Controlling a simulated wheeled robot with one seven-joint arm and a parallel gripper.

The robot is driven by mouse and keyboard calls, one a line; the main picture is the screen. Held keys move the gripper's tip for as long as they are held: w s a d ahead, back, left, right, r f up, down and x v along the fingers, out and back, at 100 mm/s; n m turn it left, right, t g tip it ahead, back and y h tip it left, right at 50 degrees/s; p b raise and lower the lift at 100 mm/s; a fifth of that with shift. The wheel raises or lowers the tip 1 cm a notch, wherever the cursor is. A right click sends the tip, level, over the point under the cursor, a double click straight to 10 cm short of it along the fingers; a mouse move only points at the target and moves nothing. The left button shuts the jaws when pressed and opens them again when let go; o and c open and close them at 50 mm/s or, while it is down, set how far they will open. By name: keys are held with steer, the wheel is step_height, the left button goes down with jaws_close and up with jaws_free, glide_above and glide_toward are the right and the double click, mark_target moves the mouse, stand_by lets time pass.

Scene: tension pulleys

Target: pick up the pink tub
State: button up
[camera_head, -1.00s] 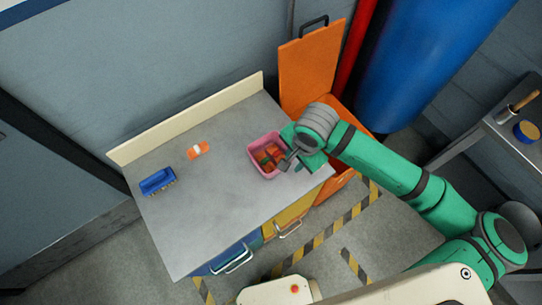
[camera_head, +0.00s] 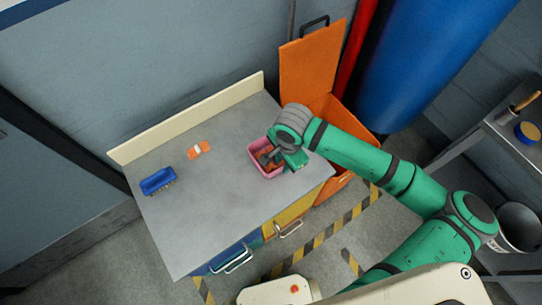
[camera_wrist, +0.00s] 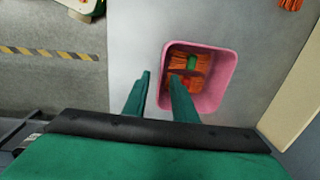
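The pink tub (camera_head: 255,165) sits on the grey worktop near its right end, partly hidden by my gripper in the head view. In the wrist view the tub (camera_wrist: 222,75) is upright, with orange bristly or striped items and a green piece inside. My gripper (camera_wrist: 160,75) is open and empty, its two green fingers apart. In the wrist view one finger overlaps the tub's opening and the other lies outside its left wall. I cannot tell whether either finger touches the wall. In the head view my gripper (camera_head: 270,158) is over the tub.
A blue brush (camera_head: 157,181) and an orange-and-white item (camera_head: 199,150) lie on the worktop (camera_head: 205,220), left of the tub. A cream backboard (camera_head: 185,120) runs along its back edge. An orange bin with a raised lid (camera_head: 310,70) stands close behind right. The middle worktop is clear.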

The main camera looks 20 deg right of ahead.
steer(key=shift+w+f, duration=0.2)
steer(key=shift+f, duration=1.3)
jaws_close()
steer(key=shift+s, duration=0.1)
